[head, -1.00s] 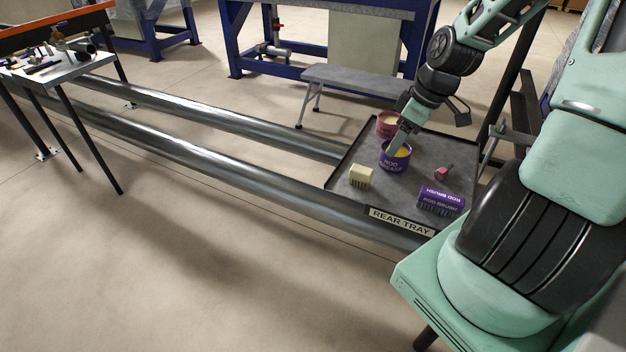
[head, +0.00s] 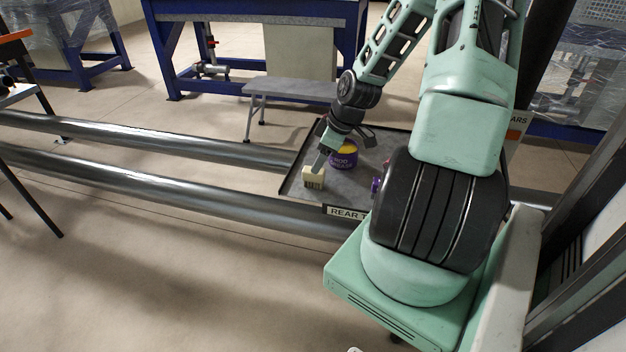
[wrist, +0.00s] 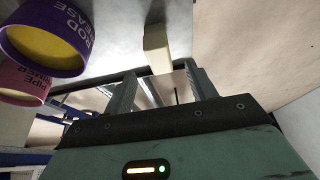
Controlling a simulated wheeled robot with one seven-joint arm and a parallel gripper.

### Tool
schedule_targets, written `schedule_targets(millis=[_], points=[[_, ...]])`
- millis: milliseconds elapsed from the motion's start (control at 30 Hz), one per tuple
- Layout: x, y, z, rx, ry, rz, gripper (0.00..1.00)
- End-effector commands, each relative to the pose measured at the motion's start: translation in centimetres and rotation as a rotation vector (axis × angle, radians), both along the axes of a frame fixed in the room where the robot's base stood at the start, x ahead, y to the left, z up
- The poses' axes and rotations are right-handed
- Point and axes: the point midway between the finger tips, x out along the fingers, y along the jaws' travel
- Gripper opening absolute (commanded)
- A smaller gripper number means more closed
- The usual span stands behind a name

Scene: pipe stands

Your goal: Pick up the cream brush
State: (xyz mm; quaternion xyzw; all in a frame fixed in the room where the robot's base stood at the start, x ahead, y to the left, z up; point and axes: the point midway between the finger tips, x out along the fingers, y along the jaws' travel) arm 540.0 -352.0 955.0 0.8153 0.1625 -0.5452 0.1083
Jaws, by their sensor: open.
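The cream brush (head: 313,181) stands on the grey rear tray (head: 296,187) near its left front edge, in the head view. My gripper (head: 318,164) is directly above it, with the fingertips at or very near its top; contact cannot be told. In the wrist view the brush (wrist: 157,45) is a pale block lined up between the two open fingertips (wrist: 160,72), and the gap there is wider than the brush. My gripper holds nothing.
My arm hides the tray's right part. Long steel pipes (head: 180,180) run left of the tray, and a grey bench (head: 290,88) stands behind.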

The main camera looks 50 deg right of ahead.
Motion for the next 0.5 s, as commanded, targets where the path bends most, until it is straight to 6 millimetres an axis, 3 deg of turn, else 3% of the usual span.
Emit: schedule_targets(millis=[500], points=[[1.9, 0.9, -5.0, 0.003, 0.002, 0.002, 0.56]])
